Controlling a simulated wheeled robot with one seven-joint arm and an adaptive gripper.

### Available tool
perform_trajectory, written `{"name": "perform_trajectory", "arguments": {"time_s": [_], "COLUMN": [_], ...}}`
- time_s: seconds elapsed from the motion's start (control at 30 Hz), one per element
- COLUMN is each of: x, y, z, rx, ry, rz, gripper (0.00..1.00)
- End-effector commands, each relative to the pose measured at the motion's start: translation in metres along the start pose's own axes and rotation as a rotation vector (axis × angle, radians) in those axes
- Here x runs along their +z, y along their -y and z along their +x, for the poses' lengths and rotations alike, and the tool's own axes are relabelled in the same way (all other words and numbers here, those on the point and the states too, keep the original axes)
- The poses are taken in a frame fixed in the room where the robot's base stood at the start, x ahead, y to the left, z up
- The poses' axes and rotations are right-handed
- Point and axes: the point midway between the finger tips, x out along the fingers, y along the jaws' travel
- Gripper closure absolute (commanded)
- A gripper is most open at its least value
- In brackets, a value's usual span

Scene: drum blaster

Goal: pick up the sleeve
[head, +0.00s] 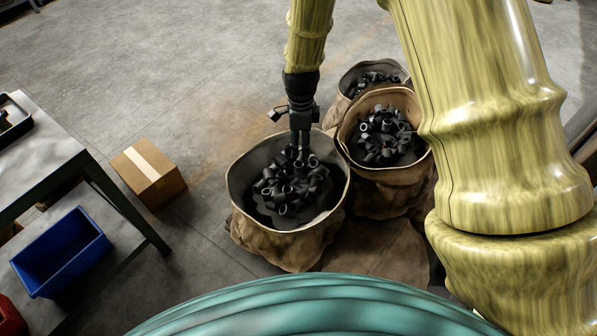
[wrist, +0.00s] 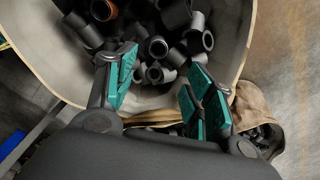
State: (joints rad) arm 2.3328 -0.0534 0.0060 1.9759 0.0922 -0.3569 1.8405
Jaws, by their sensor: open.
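Several short black sleeves lie heaped in the front sack (head: 335,205). One sleeve (wrist: 156,47) shows its open end in the wrist view, just beyond the fingertips and roughly between them. Another sleeve (wrist: 207,41) lies to its right. I cannot tell which sleeve is meant. My gripper (wrist: 158,80) is open, its teal-padded fingers apart with nothing held between them. In the head view my gripper (head: 301,148) points down over the back part of the heap. Its tips are close to the sleeves, and I cannot tell whether they touch.
Two more sacks with black parts, a middle one (head: 390,180) and a back one (head: 345,80), stand to the right. The front sack's rim surrounds the heap. A cardboard box (head: 150,180), a table (head: 45,145) and a blue bin (head: 62,250) are at left.

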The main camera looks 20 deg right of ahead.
Motion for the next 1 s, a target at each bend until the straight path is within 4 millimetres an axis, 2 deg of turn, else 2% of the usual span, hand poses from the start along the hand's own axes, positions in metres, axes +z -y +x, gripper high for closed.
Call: {"name": "perform_trajectory", "arguments": {"time_s": [0.17,0.4,0.63,0.9,1.0], "x": [0.0,0.001,0.001,0.003,0.003], "y": [0.0,0.0,-0.002,-0.005,-0.004], "z": [0.014,0.046,0.064,0.099,0.105], "rx": [0.004,0.002,0.002,0.003,0.0], "ry": [-0.001,0.0,0.001,-0.001,0.0], "rz": [0.009,0.008,0.007,0.006,0.005], "gripper": [0.47,0.47,0.47,0.47,0.47]}}
